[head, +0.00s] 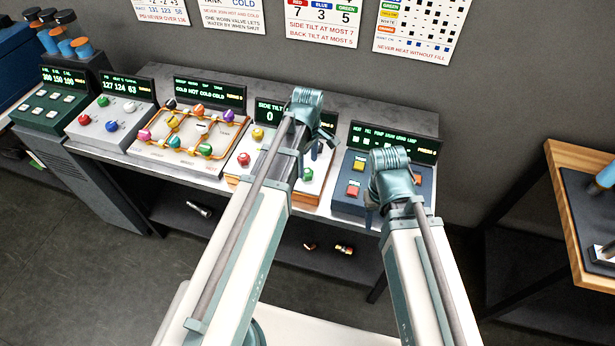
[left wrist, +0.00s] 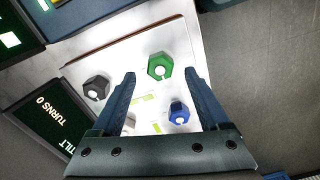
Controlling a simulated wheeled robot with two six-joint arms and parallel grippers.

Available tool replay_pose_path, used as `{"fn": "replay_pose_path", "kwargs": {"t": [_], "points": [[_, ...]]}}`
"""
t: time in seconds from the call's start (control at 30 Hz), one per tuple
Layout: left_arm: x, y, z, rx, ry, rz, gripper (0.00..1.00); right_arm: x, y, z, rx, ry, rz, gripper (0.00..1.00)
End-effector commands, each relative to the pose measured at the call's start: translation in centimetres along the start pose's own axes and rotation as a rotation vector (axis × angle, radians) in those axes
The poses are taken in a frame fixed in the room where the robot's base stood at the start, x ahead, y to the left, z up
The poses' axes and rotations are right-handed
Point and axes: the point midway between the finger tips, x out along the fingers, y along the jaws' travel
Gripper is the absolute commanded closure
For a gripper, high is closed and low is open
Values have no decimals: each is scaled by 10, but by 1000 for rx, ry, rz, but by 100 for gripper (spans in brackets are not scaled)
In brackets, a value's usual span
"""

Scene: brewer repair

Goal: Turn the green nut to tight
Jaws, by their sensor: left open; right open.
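The green nut (left wrist: 160,67) is a hexagonal nut with a pale centre on a white panel in the left wrist view. It also shows in the head view (head: 307,174) at the right of the tilt panel. My left gripper (left wrist: 160,76) is open, its fingertips on either side of the green nut in the picture; I cannot tell whether they touch it. In the head view my left gripper (head: 318,142) is above that panel, partly hidden by its own arm. My right gripper (head: 371,205) is over the neighbouring blue panel, its fingers mostly hidden.
A dark nut (left wrist: 97,88) and a blue nut (left wrist: 179,112) stand close to the green nut. A red knob (head: 243,159) is on the same panel. A display (left wrist: 45,120) reads TURNS 0. Other panels line the table (head: 345,92) on both sides.

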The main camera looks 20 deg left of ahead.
Motion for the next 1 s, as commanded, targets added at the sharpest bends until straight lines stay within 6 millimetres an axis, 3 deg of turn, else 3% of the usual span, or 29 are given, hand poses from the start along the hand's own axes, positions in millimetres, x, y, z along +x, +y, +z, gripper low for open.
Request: {"fn": "replay_pose_path", "kwargs": {"t": [0.03, 0.2, 0.6, 1.0], "points": [[15, 0, 0, 0, 0, 0, 22, 15, -1, -1, -1, 0, 0, 50], [31, 0, 0, 0, 0, 0, 22, 31, -3, -2, 0, 0, 0, 50], [34, 0, 0, 0, 0, 0, 24, 34, -3, -2, 0, 0, 0, 50], [34, 0, 0, 0, 0, 0, 96, 34, -3, -2, 0, 0, 0, 50]]}}
